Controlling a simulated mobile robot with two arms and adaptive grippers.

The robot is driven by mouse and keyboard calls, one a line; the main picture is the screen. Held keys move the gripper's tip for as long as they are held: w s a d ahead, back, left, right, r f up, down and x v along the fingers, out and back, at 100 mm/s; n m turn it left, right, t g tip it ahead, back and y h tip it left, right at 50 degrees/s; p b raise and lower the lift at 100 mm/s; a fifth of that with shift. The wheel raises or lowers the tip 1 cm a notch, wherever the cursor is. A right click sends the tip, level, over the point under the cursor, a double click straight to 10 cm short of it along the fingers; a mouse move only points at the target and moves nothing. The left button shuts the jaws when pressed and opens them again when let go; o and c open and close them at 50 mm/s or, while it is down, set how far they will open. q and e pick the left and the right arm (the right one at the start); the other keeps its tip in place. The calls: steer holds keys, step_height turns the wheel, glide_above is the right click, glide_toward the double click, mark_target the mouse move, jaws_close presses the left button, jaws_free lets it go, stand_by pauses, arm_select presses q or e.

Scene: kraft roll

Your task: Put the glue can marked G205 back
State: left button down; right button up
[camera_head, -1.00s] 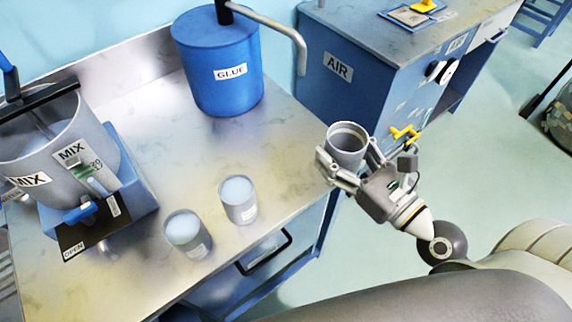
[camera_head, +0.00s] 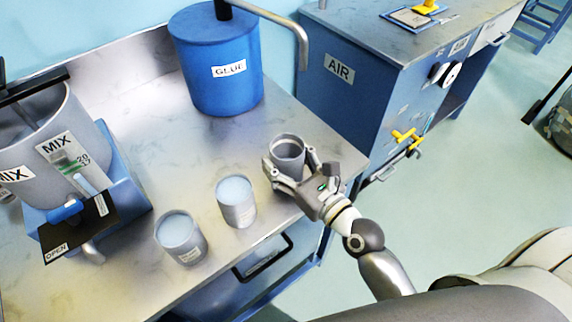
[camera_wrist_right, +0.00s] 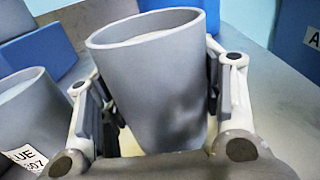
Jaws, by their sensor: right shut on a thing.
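My right gripper (camera_head: 290,168) is shut on a grey, open-topped can (camera_head: 289,150). The can is upright over the right front part of the metal bench; I cannot tell whether it touches the top. In the right wrist view the can (camera_wrist_right: 150,85) stands between the two fingers, with no marking visible on the side shown. Two similar grey cans with pale contents stand to its left on the bench, a nearer one (camera_head: 181,242) and a middle one (camera_head: 238,212). Their labels are too small to read in the head view. My left gripper is not in view.
A blue GLUE drum (camera_head: 222,85) with a bent pipe stands behind the cans. A grey MIX vessel (camera_head: 50,150) on a blue base is at the left. A blue AIR cabinet (camera_head: 350,95) stands beyond the bench's right end. Bench top between drum and cans is clear.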

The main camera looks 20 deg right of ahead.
steer(key=shift+d+f, duration=0.1)
steer(key=shift+f, duration=0.7)
steer(key=shift+f, duration=0.15)
steer(key=o, duration=1.3)
